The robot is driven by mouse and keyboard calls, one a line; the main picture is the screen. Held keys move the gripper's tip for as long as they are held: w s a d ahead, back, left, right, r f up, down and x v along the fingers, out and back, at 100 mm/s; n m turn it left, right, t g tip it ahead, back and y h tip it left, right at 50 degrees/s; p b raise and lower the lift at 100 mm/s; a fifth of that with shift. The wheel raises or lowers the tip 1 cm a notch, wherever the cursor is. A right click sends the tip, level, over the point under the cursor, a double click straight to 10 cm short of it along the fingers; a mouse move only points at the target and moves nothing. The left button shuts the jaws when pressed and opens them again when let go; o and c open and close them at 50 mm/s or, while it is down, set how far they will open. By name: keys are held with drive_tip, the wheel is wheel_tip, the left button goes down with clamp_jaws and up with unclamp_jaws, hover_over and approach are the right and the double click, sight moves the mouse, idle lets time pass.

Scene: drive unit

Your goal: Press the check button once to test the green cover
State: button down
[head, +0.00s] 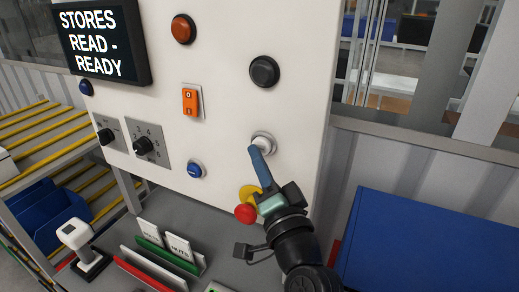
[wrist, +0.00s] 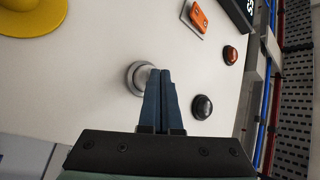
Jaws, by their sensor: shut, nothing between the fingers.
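A white round button with a silver ring (head: 265,141) is on the pale upright panel; I cannot read a label that names it as the check button. My gripper (head: 252,150) is shut and empty, its blue fingers pointing up at this button's lower left edge. In the wrist view the shut fingertips (wrist: 160,72) overlap the right side of the silver-ringed button (wrist: 137,78). Whether they touch it, I cannot tell. A green cover is not clearly visible.
The panel also holds a black button (head: 264,71), an orange button (head: 183,29), an orange switch (head: 190,102), a blue button (head: 195,170) and black knobs (head: 144,146). A red stop button (head: 245,213) on yellow is beside my gripper.

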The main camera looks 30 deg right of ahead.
drive_tip(key=shift+w+d, duration=0.2)
drive_tip(key=shift+d, duration=0.1)
drive_tip(key=shift+s+a, duration=0.1)
drive_tip(key=shift+a, duration=0.05)
idle(0.3)
drive_tip(key=shift+s+a, duration=0.5)
drive_tip(key=shift+a, duration=0.1)
drive_tip(key=s+a+p, duration=0.1)
drive_tip(key=a, duration=0.1)
drive_tip(key=s+a+p, duration=0.1)
drive_tip(key=s+a, duration=0.1)
drive_tip(key=shift+s+a+p, duration=0.3)
drive_tip(key=shift+a+p, duration=0.05)
drive_tip(key=shift+a, duration=0.05)
idle(0.7)
